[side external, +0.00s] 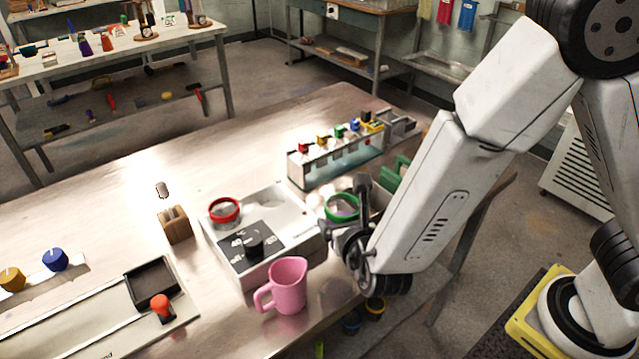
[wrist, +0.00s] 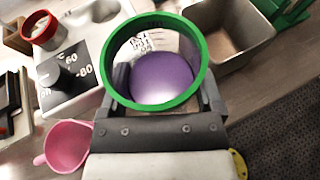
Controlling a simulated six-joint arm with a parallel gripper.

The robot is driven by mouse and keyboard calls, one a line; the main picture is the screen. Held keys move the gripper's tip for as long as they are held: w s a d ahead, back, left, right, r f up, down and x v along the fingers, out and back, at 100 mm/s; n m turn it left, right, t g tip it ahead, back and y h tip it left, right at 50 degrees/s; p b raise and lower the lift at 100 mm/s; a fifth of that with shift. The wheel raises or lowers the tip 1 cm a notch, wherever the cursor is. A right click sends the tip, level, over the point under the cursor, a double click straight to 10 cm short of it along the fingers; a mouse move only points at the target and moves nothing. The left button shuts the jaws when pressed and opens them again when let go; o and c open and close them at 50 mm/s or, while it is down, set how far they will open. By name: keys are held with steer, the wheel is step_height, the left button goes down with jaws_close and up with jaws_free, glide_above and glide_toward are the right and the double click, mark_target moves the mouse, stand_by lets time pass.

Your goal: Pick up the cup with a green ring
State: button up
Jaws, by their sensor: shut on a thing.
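The cup with a green ring (wrist: 188,98) is between the fingers of my gripper (wrist: 165,100) in the wrist view. It is a clear cup with printed markings, a thick green rim and purple contents. My gripper is shut on it. In the side external view the green-ringed cup (side external: 342,207) shows at the tips of my gripper (side external: 350,215), just right of the white unit with a dial. The gripper hides its lower part there, and I cannot tell whether its base touches anything.
A red-ringed cup (side external: 224,210) sits in the white dial unit (side external: 290,199). A pink jug (side external: 287,286) stands in front, near the table edge. A metal tub (wrist: 232,40) is close to the held cup.

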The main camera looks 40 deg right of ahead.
steer(key=shift+r, duration=0.5)
steer(key=shift+r, duration=0.15)
steer(key=shift+w, duration=0.1)
stand_by(0.6)
steer(key=shift+w+m+g+h, duration=0.3)
steer(key=shift+w+m+h, duration=0.35)
steer(key=shift+w, duration=0.45)
steer(key=w+m+g+h, duration=0.1)
steer(key=w, duration=0.1)
steer(key=w+m+h, duration=0.1)
steer(key=w, duration=0.1)
steer(key=w+d+m+g+h, duration=0.1)
steer(key=w, duration=0.1)
steer(key=shift+g, duration=0.3)
steer(key=shift+w+d+f+m+g+h, duration=0.15)
steer(key=shift+w+m+g+h, duration=0.15)
steer(key=shift+w+m, duration=0.15)
steer(key=shift+w+d+f+m+g+h, duration=0.15)
steer(key=shift+w+m+g+h, duration=0.15)
steer(key=shift+w, duration=0.2)
steer(key=shift+w+d+f+m+g+h, duration=0.1)
steer(key=shift+w+d+m+g+h, duration=0.1)
steer(key=shift+w+m+h, duration=0.2)
steer(key=shift+w+d+f+m+g+h, duration=0.25)
steer(key=shift+w+f+m+g+h, duration=0.05)
steer(key=shift+w+m+g, duration=0.35)
steer(key=shift+w+d+f+m+g+h, duration=0.3)
steer(key=shift+w+m+g, duration=0.25)
steer(key=shift+w+g, duration=0.15)
